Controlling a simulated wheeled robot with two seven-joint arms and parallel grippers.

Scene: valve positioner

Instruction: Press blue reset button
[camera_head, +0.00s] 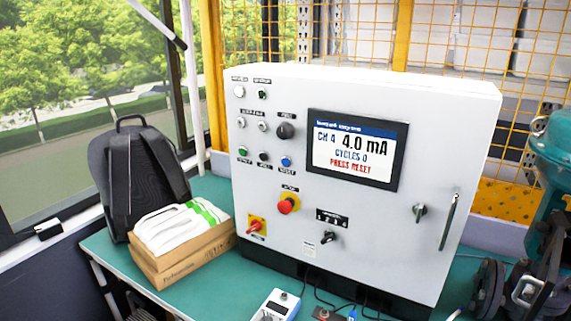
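The blue reset button (286,161) is on the front of a white control cabinet (375,235). It is the rightmost of three in a row, beside a black button (263,156) and a green button (243,152). A small label sits below it, and nothing covers it. The cabinet's display (356,148) reads "4.0 mA", "CYCLES 0" and "PRESS RESET". Neither of my grippers shows in the head view.
A red mushroom button (288,204) and a red switch (255,227) are below the buttons. A backpack (138,178) and cardboard box (182,254) stand left on the green table (207,297). A handheld meter (276,305) is in front, a teal valve (553,145) at right.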

